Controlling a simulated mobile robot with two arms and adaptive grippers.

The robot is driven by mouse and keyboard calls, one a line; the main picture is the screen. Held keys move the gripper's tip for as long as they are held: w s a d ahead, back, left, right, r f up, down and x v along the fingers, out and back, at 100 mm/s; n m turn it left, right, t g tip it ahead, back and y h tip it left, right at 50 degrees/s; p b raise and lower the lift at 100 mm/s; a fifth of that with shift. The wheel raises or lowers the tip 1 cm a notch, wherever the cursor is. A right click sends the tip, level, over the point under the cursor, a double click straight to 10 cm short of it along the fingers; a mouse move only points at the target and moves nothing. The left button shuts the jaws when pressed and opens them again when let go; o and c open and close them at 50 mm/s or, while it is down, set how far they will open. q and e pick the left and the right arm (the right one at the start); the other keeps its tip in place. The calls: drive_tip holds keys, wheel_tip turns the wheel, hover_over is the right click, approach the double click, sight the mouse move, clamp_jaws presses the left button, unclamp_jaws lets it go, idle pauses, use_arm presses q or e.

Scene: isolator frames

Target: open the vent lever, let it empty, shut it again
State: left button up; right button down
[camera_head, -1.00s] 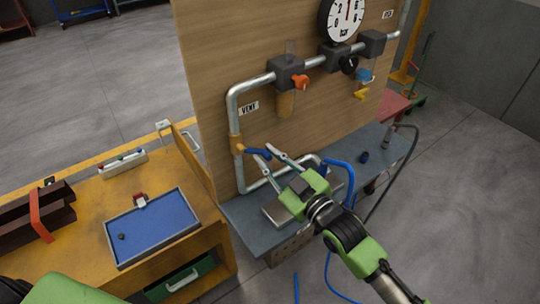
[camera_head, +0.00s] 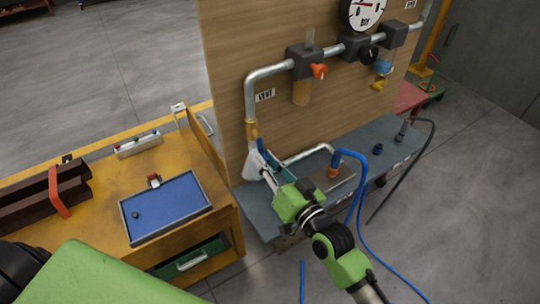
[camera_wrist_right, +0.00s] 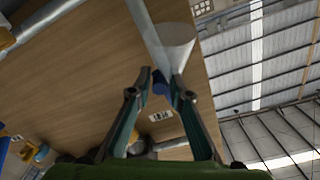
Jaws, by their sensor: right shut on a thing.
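The blue vent lever (camera_head: 261,146) sits on a brass-coloured valve (camera_head: 251,131) on the steel pipe, below the VENT label (camera_head: 265,95). The lever points steeply down, roughly along the pipe. My right gripper (camera_head: 262,160) is shut on it; in the right wrist view the blue lever (camera_wrist_right: 162,88) shows between the fingertips. A pale, see-through cone of vented air (camera_head: 253,168) spreads down from the valve outlet and shows in the wrist view (camera_wrist_right: 174,45). The gauge (camera_head: 362,10) is cut off at the top; its needle points left. My left gripper is out of view.
The wooden panel carries an orange knob (camera_head: 320,71), a black knob (camera_head: 369,54) and more pipe. A blue hose (camera_head: 358,185) hangs by the grey bench (camera_head: 375,144). A yellow table (camera_head: 98,180) with a blue tray (camera_head: 127,221) stands left.

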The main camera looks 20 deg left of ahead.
drive_tip(key=shift+a+r+m, duration=0.15)
drive_tip(key=shift+r+m, duration=0.4)
drive_tip(key=shift+m, duration=0.15)
drive_tip(key=shift+s, duration=0.1)
drive_tip(key=c, duration=2)
unclamp_jaws()
drive_tip(key=shift+c, duration=0.2)
drive_tip(key=shift+f, duration=0.3)
drive_tip(key=shift+s+f, duration=0.1)
drive_tip(key=v, duration=1.2)
